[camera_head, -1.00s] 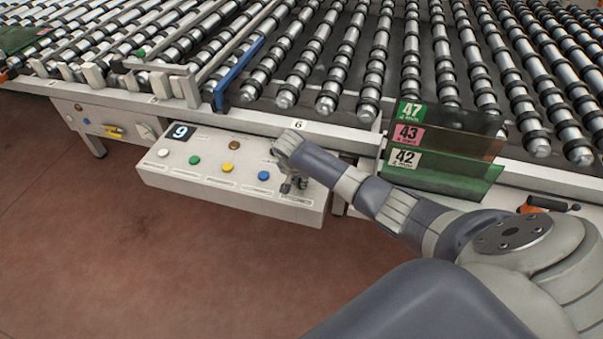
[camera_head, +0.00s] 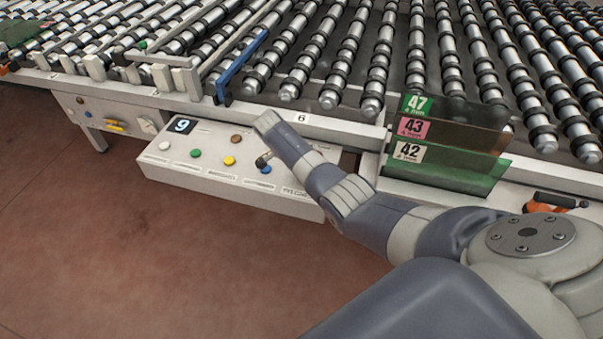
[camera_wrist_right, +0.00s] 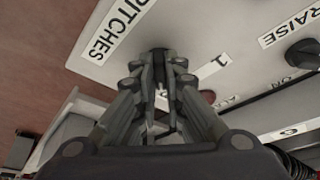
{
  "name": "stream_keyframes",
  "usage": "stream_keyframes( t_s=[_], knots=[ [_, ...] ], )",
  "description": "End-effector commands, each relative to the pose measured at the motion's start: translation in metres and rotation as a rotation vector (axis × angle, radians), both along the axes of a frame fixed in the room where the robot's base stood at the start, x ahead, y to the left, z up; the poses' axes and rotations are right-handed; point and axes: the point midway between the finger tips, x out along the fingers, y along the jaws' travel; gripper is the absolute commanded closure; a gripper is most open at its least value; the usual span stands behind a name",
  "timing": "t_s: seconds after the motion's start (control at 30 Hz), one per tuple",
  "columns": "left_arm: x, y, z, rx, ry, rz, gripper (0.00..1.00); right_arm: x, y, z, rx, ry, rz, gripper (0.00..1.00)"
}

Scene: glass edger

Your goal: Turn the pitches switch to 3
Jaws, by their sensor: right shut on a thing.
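The white control panel (camera_head: 175,170) hangs at the front of the roller table. In the right wrist view, my right gripper (camera_wrist_right: 160,68) is at the panel face, its fingers closed together on the pitches switch, beside the "PITCHES" label (camera_wrist_right: 115,30). The fingers cover most of the switch, so its pointer cannot be read. A "1" mark (camera_wrist_right: 222,61) shows right of the fingers; the other position marks are hidden. In the head view my right forearm hides most of the gripper and the switch. My left gripper is not in view.
A dark raise switch (camera_wrist_right: 303,54) sits close to my right gripper. White, green, yellow and blue (camera_head: 265,169) buttons and a display reading 9 (camera_head: 182,125) are on the panel. Floor in front is clear.

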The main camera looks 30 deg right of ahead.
Motion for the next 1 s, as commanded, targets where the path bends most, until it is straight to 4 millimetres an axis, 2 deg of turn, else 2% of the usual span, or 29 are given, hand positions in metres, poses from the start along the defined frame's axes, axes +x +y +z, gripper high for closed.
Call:
stream_keyframes(
  t_s=[0.6,0.63,0.7,1.0],
  knots=[
    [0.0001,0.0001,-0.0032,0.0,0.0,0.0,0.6,0.0006,-0.0021,0.0012,-0.004,-0.002,-0.044,1.0],
    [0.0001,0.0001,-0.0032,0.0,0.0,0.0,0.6,0.0006,-0.0022,0.0012,-0.004,-0.002,-0.044,0.86],
    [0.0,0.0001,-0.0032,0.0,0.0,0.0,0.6,0.0007,-0.0021,0.0012,-0.003,-0.001,-0.043,0.7],
    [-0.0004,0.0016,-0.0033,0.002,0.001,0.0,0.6,0.0006,-0.0009,0.0007,-0.001,-0.001,-0.041,0.7]
  ],
)
